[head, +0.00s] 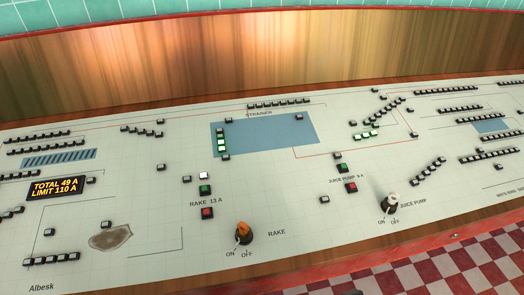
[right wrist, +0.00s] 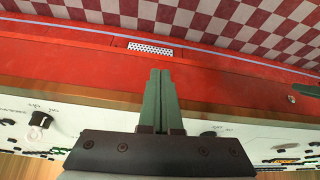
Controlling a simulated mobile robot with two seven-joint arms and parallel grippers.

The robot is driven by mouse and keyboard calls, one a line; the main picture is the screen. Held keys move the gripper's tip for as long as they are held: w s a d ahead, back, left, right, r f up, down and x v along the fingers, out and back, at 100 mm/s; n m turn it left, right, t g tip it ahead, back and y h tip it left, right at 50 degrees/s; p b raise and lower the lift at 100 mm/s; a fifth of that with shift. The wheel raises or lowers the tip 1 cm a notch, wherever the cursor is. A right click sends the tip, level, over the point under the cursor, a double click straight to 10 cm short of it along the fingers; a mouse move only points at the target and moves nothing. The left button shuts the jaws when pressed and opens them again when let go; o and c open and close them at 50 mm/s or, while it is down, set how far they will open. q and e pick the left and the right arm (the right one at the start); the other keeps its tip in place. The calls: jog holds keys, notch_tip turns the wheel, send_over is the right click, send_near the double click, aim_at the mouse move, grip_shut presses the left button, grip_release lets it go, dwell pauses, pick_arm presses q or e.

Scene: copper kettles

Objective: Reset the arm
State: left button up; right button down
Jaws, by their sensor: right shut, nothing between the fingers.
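My right gripper (right wrist: 160,74) shows in the right wrist view. Its two green fingers lie side by side, shut with nothing between them. They reach over the red front edge (right wrist: 70,50) of the control panel. Neither gripper can be made out in the head view, and my left gripper shows in no view. The pale sloping control panel (head: 290,195) carries an orange RAKE knob (head: 243,231) and a white-topped JUICE PUMP knob (head: 391,202).
Green (head: 205,190) and red (head: 208,212) RAKE buttons stand above the orange knob. A lit display (head: 57,188) reads TOTAL 49 A, LIMIT 110 A. A perforated white plate (right wrist: 150,48) lies along the red edge. Beyond is open checkered floor (right wrist: 240,25).

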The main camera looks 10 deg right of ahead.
jog(key=w+a+f+t+y, duration=0.1)
jog(key=a+f+t, duration=0.2)
jog(key=f, duration=0.4)
jog(key=shift+w+f+t+y, duration=0.3)
jog(key=shift+t, duration=0.2)
